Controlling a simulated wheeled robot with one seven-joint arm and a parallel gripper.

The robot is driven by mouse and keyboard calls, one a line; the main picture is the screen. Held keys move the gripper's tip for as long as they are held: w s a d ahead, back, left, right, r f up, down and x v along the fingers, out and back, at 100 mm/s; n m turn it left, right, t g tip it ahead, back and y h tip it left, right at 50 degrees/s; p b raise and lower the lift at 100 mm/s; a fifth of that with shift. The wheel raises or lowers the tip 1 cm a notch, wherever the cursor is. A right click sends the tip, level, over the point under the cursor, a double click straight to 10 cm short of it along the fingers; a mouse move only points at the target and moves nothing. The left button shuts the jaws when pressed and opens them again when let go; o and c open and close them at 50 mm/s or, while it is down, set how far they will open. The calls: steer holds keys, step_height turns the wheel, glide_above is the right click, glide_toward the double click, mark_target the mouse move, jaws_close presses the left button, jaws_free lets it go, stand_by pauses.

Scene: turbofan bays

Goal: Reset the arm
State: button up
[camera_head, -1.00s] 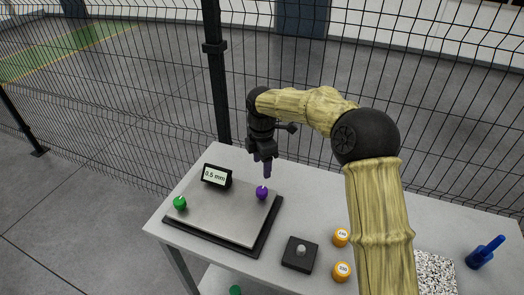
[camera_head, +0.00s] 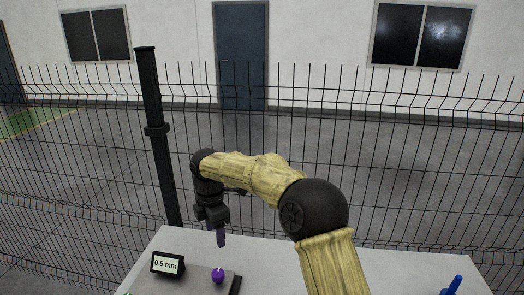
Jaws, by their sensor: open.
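My gripper (camera_head: 220,236) points down above the table, near the back edge of a grey plate (camera_head: 203,281). It is just above a purple ball (camera_head: 218,275) that sits on the plate. The gripper looks dark and small here, and I see nothing held in it. My arm, yellow with black joints, reaches in from the bottom right and bends over to the left.
A small black display (camera_head: 167,265) reading 0.5 mm stands at the plate's left. A blue-handled thing (camera_head: 453,285) shows at the bottom right. The table (camera_head: 390,268) is cut off below. A wire fence (camera_head: 400,165) with a dark post (camera_head: 157,130) stands behind it.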

steer(key=s+d+f+m+t, duration=0.1)
steer(key=s+d+m, duration=0.2)
steer(key=d+m, duration=0.45)
steer(key=s+d+f+m, duration=0.1)
steer(key=s+d+m, duration=0.3)
steer(key=d, duration=0.7)
steer(key=s+d+f+m+t, duration=0.1)
steer(key=s+d+f+m, duration=0.2)
steer(key=s+d+m, duration=1)
steer(key=shift+d+f+m, duration=0.3)
steer(key=shift+d+m, duration=0.25)
steer(key=shift+d, duration=0.25)
steer(key=shift+c, duration=0.5)
steer(key=c, duration=0.4)
steer(key=shift+w, duration=0.1)
